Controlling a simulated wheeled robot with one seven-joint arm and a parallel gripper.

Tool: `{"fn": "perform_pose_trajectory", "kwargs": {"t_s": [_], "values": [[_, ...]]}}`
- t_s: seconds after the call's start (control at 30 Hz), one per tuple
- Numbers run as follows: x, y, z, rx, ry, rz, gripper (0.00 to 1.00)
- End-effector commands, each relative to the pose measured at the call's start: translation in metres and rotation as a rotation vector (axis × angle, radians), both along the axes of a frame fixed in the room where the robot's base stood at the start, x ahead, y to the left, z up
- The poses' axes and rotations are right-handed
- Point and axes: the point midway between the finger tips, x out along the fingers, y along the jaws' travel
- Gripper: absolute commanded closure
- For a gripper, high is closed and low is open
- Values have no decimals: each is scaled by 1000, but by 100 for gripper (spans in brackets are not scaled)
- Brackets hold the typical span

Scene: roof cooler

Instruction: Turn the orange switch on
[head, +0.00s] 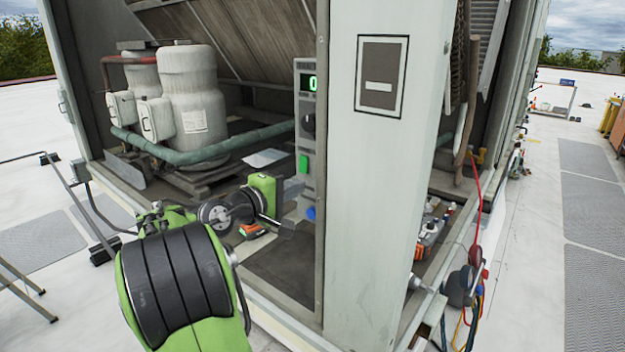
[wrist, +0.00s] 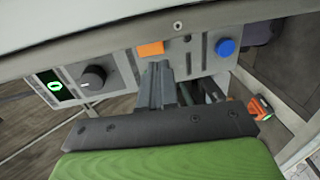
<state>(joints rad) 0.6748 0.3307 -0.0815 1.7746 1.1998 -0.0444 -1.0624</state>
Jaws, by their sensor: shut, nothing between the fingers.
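The orange switch (wrist: 150,49) shows as an orange block on the grey control panel (wrist: 122,66) in the wrist view, between the black knob (wrist: 92,78) and the blue button (wrist: 226,47). In the head view I see no orange on the panel (head: 307,95); a green block (head: 303,163) shows below the knob there. My gripper (wrist: 160,68) is shut and empty. Its fingertips are at the panel, just beside and below the orange switch in the wrist view; I cannot tell whether they touch. In the head view my gripper (head: 292,190) is in front of the lower panel.
The panel's display (head: 308,82) is lit green. A grey cabinet post (head: 385,180) stands close right of the panel. White tanks (head: 190,105) and a green pipe (head: 200,155) lie left. An orange-and-black tool (wrist: 260,107) rests on the cabinet floor.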

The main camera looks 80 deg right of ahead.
Motion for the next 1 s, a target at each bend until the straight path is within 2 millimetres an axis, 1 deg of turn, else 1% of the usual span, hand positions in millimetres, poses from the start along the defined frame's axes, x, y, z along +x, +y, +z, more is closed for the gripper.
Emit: {"fn": "perform_pose_trajectory", "kwargs": {"t_s": [0.03,0.2,0.33,0.47,0.73,0.87,1.0], "values": [[-7,-10,0,0,0,-7,100],[-19,-42,-4,0,-1,-3,100],[-25,-57,-6,1,0,-2,100],[-27,-62,-8,0,0,1,100],[-27,-62,-8,0,0,1,100],[-28,-65,-14,-33,15,0,100],[-28,-65,-10,-35,14,0,100]]}}
